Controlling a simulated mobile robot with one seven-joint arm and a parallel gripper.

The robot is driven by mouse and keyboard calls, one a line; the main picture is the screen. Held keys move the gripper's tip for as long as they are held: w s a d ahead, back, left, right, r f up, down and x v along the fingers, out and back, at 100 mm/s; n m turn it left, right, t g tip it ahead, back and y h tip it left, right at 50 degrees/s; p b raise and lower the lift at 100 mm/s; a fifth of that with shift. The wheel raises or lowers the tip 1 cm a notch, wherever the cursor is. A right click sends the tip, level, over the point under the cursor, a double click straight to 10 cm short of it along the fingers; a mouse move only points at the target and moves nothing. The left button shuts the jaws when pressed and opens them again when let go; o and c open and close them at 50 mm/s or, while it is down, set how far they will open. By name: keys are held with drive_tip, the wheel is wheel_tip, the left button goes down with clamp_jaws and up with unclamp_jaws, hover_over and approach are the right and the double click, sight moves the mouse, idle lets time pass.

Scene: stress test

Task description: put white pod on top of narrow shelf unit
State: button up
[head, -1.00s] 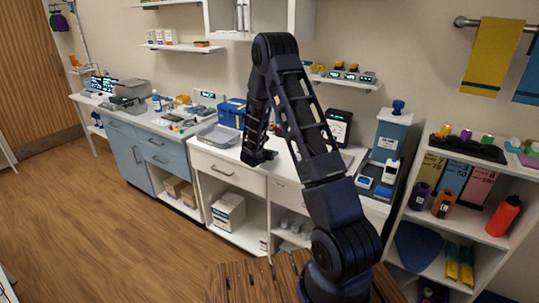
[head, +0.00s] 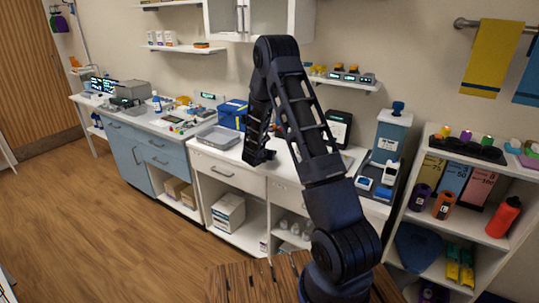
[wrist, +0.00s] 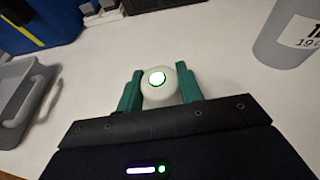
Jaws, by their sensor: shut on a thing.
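The white pod (wrist: 161,87) is a small rounded white thing with a glowing green-white spot, seen in the wrist view. My gripper (wrist: 160,92) has green fingers on both sides of the pod and is shut on it. White counter surface shows behind it; the pod's height above it is hard to judge. In the head view my gripper (head: 258,157) hangs over the white counter, and the pod is hidden there. A white shelf unit (head: 470,233) stands at the right; a black rack (head: 465,150) with several coloured-topped pieces occupies much of its top.
The white counter (head: 228,157) carries a grey tray (head: 219,136), a blue box (head: 232,115) and a tall grey-blue container (head: 391,135). A wall shelf (head: 345,84) hangs above. A slatted wooden surface (head: 235,284) lies by my arm's base. Open floor (head: 110,220) is at left.

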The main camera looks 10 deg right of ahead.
wheel_tip(320, 180, up, 18)
drive_tip(key=r, duration=0.1)
drive_tip(key=s+d+f+n+t+y, duration=0.2)
drive_tip(key=s+f+n+y, duration=0.1)
drive_tip(key=f, duration=0.6)
drive_tip(key=shift+s+f+n+y, duration=0.2)
drive_tip(key=shift+f+n+y, duration=0.2)
drive_tip(key=shift+r, duration=0.1)
drive_tip(key=w+a+r+m+g+h, duration=0.2)
drive_tip(key=w+r+m+h, duration=0.15)
drive_tip(key=r, duration=0.65)
wheel_tip(320, 180, down, 20)
drive_tip(key=shift+s+r, duration=0.1)
drive_tip(key=shift+r, duration=0.1)
idle(0.3)
drive_tip(key=shift+f, duration=0.15)
